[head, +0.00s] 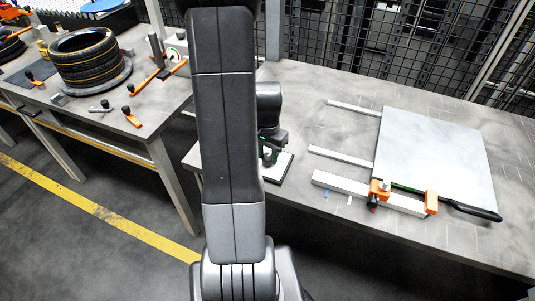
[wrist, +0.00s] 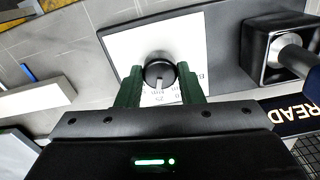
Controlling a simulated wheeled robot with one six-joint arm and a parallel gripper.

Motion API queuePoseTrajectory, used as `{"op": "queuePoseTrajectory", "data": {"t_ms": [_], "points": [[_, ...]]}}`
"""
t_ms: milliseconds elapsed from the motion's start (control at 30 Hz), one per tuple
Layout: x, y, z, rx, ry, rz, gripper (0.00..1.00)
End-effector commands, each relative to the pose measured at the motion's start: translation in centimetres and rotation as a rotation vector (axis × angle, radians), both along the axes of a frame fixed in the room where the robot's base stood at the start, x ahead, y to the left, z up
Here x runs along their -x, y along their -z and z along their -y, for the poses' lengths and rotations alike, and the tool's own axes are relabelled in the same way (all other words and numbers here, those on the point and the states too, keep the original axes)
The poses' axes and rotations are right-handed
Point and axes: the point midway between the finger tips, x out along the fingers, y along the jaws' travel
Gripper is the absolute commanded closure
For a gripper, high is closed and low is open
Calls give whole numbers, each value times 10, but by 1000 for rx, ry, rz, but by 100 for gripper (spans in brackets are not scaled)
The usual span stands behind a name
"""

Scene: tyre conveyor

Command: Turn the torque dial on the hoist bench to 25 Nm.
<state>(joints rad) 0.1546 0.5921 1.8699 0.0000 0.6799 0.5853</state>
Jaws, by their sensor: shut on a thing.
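The torque dial (wrist: 160,74) is a round black knob with a pale pointer line, on a white plate (wrist: 115,45). In the wrist view the pointer points down towards the gripper body, at small printed marks that look like 25, partly hidden. My gripper (wrist: 159,80) has its two green fingers on either side of the knob and is shut on it. In the head view my gripper (head: 267,154) is low over the plate (head: 284,168) on the hoist bench (head: 330,85); my arm hides part of this, and the knob is hard to make out there.
A grey square box with a metal rod (wrist: 285,45) stands right of the dial in the wrist view. In the head view a pale panel (head: 435,150) with rails and orange clamps (head: 380,188) lies to the right. Stacked tyres (head: 85,62) stand on the left table.

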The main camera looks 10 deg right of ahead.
Motion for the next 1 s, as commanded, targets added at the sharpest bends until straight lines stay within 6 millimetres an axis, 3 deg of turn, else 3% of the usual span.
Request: {"op": "queuePoseTrajectory", "data": {"t_ms": [400,433,533,833,1000], "points": [[-1,-1,0,1,7,2,89],[-1,-1,0,1,7,2,64],[-1,0,0,1,7,2,45],[0,-1,0,0,6,1,44],[-1,-16,0,1,6,4,44]]}}
